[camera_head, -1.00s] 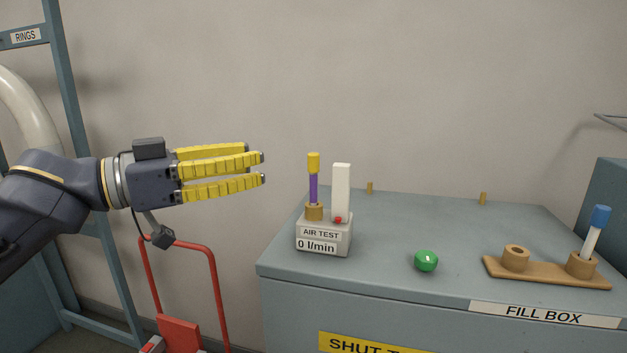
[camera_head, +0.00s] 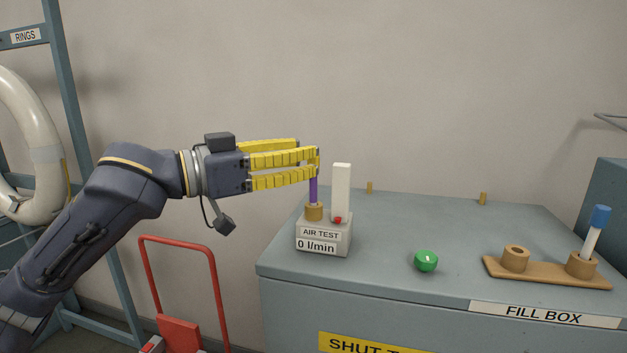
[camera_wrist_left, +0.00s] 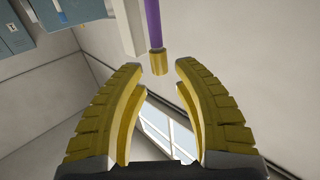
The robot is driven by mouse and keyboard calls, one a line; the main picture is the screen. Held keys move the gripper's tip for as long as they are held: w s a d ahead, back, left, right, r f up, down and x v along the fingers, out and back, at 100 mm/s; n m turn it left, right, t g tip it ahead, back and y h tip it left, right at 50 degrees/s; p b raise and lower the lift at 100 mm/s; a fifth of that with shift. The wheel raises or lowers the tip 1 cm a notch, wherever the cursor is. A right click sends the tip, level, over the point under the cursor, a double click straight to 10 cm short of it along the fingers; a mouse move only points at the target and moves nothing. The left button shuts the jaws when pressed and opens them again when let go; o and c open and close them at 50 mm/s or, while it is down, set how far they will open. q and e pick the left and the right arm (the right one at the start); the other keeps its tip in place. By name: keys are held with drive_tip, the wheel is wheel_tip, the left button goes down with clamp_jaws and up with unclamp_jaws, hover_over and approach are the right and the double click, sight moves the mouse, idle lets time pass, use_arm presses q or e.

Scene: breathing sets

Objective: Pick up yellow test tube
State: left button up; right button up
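The yellow-capped test tube with a purple body (camera_head: 313,190) stands upright in the brown socket (camera_head: 314,212) of the air test block (camera_head: 323,240). My left gripper (camera_head: 317,162) has its yellow fingers at the height of the cap, and they hide most of the cap in the head view. In the left wrist view the yellow cap (camera_wrist_left: 158,63) lies at the opening between the fingertips (camera_wrist_left: 158,66), with a gap on each side. The fingers are open and not closed on it. My right gripper is not in view.
A white upright column (camera_head: 341,190) stands just right of the tube. A green knob (camera_head: 426,261) and a brown two-socket holder (camera_head: 548,275) with a blue-capped tube (camera_head: 597,230) are on the grey fill box (camera_head: 390,230). A red hand truck (camera_head: 213,290) stands at left.

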use_arm(q)
drive_tip(key=shift+x, duration=1.4)
clamp_jaws()
